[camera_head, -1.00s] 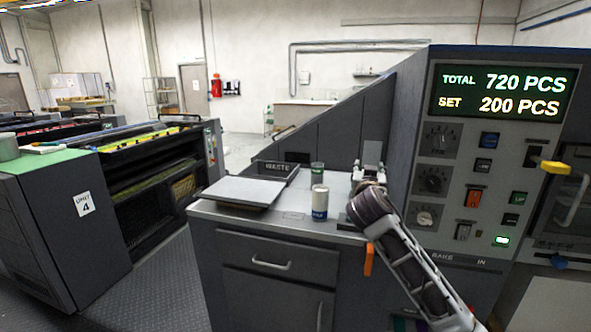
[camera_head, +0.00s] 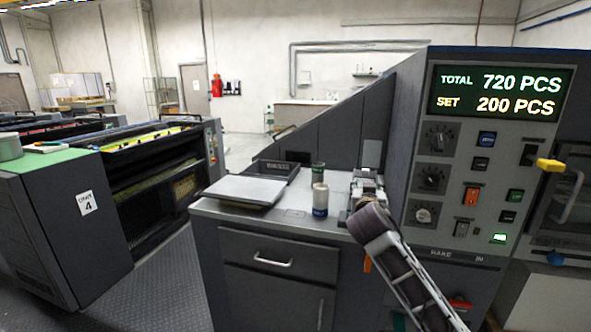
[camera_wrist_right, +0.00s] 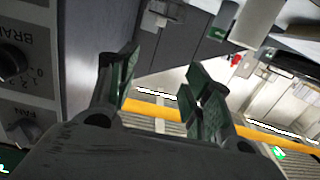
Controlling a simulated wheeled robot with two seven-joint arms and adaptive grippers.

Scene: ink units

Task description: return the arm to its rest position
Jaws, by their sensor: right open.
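My right arm comes in from the lower right in the head view. Its right gripper (camera_head: 367,184) is over the right end of the grey counter, close to the control console, pointing away from me. The fingers are small and partly hidden behind the wrist there. In the right wrist view the two green-padded fingers (camera_wrist_right: 163,82) stand wide apart with nothing between them, so the gripper is open and empty. My left gripper is not in view.
Two cans, one green-topped (camera_head: 318,172) and one white and blue (camera_head: 320,200), stand left of the gripper on the counter (camera_head: 291,222). A flat grey plate (camera_head: 245,190) and a waste tray (camera_head: 277,171) lie further left. The console (camera_head: 455,160) rises close on the right.

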